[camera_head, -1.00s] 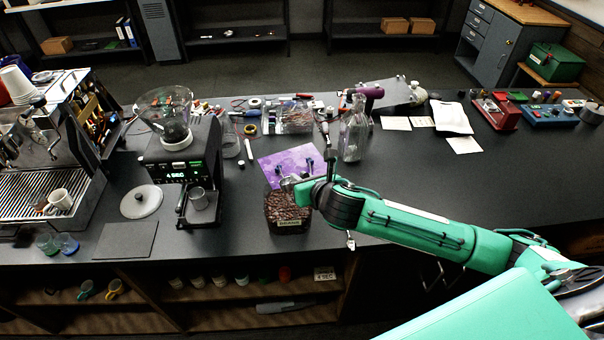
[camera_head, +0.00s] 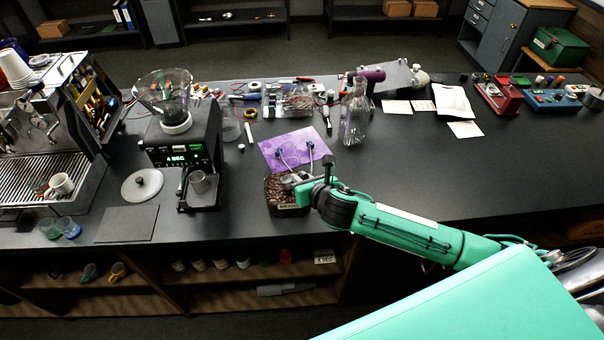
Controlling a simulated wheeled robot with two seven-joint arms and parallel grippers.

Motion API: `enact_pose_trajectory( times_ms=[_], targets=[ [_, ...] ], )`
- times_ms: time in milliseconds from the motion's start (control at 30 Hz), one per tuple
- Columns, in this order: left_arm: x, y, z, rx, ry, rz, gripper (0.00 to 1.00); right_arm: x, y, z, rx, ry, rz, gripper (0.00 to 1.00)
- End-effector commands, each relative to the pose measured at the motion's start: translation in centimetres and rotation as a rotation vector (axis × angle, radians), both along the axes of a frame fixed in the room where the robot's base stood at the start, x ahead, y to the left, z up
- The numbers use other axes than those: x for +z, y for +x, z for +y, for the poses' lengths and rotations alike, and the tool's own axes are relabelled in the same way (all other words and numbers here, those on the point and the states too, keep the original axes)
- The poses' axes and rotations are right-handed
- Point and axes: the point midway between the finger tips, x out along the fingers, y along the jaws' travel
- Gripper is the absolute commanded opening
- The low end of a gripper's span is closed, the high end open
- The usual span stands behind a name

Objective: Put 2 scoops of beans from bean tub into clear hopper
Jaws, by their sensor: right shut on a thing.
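The bean tub (camera_head: 287,211), dark and full of brown beans, stands near the bench's front edge with a label on its front. My right gripper (camera_head: 312,190) is at the tub's right rim, its fingers mostly hidden. It is shut on what looks like the scoop (camera_head: 293,180), a grey metal shape low over or in the beans. I cannot tell whether the scoop holds beans. The clear hopper (camera_head: 163,90) is an open cone on top of the black grinder (camera_head: 187,152), left of the tub. My left gripper is not in view.
A round lid (camera_head: 142,184) lies left of the grinder. A purple sheet (camera_head: 296,148) lies behind the tub, and a glass bottle (camera_head: 355,118) stands behind it to the right. An espresso machine (camera_head: 45,135) fills the left end. The bench right of the tub is largely clear.

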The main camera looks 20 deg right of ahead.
Motion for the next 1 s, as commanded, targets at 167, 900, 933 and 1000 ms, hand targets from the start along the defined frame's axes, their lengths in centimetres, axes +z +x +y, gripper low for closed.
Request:
enact_pose_trajectory(
  times_ms=[167, 900, 933, 1000],
  targets=[
    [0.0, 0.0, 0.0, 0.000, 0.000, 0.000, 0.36, -1.3, 0.2, 0.1, 0.000, 0.001, 0.001, 0.00],
    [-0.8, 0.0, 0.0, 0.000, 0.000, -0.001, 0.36, -6.8, 0.7, 0.4, -0.001, 0.013, -0.025, 0.00],
    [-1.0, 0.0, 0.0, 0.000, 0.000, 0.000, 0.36, -6.9, 0.7, 0.4, -0.002, 0.018, -0.045, 0.00],
    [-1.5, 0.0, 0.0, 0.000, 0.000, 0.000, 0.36, -7.2, 0.5, 0.3, -0.001, 0.026, -0.085, 0.00]
  ],
)
